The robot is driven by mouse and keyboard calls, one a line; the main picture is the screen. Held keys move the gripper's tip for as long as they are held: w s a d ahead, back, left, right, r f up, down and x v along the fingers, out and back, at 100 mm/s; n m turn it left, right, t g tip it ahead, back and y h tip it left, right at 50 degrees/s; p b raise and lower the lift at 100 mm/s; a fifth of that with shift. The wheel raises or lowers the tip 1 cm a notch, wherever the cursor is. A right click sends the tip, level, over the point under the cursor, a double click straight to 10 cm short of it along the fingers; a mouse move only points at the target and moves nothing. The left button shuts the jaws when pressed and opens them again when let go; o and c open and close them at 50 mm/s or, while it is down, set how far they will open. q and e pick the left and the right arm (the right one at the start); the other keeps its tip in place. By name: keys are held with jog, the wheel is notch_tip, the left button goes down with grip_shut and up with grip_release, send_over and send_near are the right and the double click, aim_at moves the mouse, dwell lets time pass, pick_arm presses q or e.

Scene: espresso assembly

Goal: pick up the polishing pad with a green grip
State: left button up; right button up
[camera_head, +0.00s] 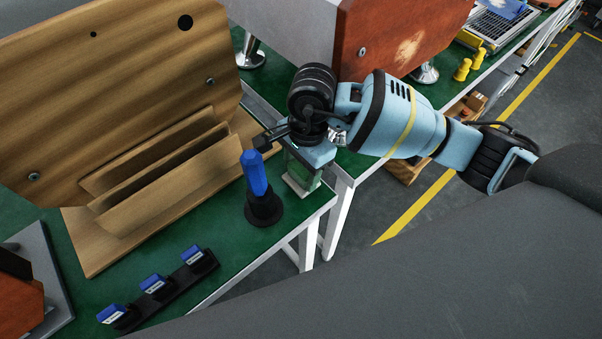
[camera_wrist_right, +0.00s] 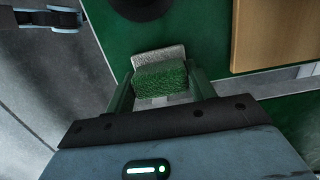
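The polishing pad has a green grip (camera_wrist_right: 160,78) on a pale grey base (camera_wrist_right: 158,54). In the head view its green grip (camera_head: 304,172) is at the near right corner of the green table, below my right gripper (camera_head: 303,158). In the right wrist view my right gripper (camera_wrist_right: 161,80) has its fingers on either side of the green grip. They appear open, with a very narrow gap at most; contact is not clear. Whether the base touches the table is hard to tell. My left gripper is not in view.
A blue-handled tool on a black base (camera_head: 260,190) stands just left of the pad. A wooden stand (camera_head: 140,120) fills the left of the table. A black rack with blue-topped pieces (camera_head: 160,290) lies at the front. The table edge is close by.

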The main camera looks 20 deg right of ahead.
aim_at(299, 168)
jog(key=c, duration=0.3)
jog(key=shift+r, duration=0.1)
jog(key=shift+r, duration=0.6)
notch_tip(299, 168, up, 2)
jog(key=shift+r, duration=0.2)
jog(key=s+a, duration=0.1)
jog(key=s, duration=0.4)
jog(key=s+a, duration=0.2)
jog(key=s, duration=0.3)
jog(key=s+a+r+b, duration=0.1)
jog(key=s+a, duration=0.1)
jog(key=s, duration=0.3)
jog(key=shift+a+r, duration=0.1)
jog(key=shift+a, duration=0.05)
